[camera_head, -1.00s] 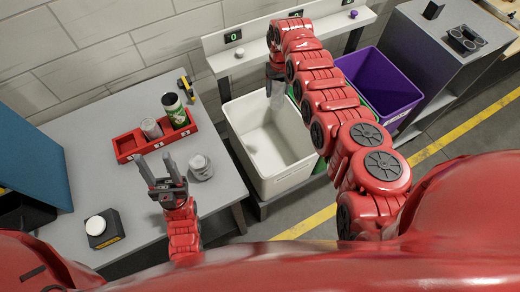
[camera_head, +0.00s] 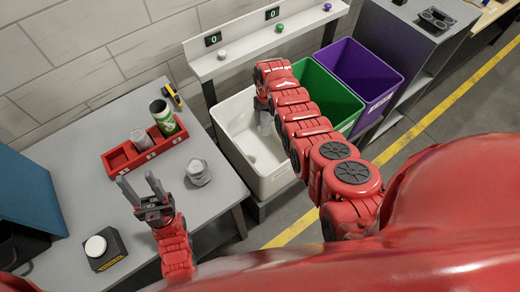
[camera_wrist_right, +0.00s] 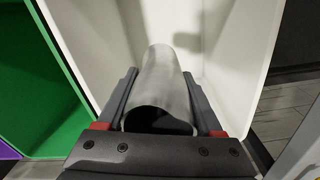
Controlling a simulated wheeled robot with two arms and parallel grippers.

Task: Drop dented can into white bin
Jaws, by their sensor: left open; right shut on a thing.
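The white bin (camera_head: 275,184) stands right of the grey table. My right gripper (camera_head: 264,117) is over its opening, pointing down. It is shut on a plain grey can (camera_wrist_right: 162,75), which shows between the fingers (camera_wrist_right: 160,92) in the right wrist view, with pale bin walls beyond it. The can's near end looks dark and uneven; I cannot clearly make out a dent. In the head view only a little of this can (camera_head: 266,124) shows. My left gripper (camera_head: 138,181) is open and empty above the table.
A green bin (camera_head: 335,92) and a purple bin (camera_head: 372,68) stand to the right. The red tray (camera_head: 122,160) holds a green can (camera_head: 162,115) and a grey can (camera_head: 141,138). A silvery object (camera_head: 198,172) and a button box (camera_head: 100,250) are on the table. A shelf (camera_head: 240,58) runs behind the bins.

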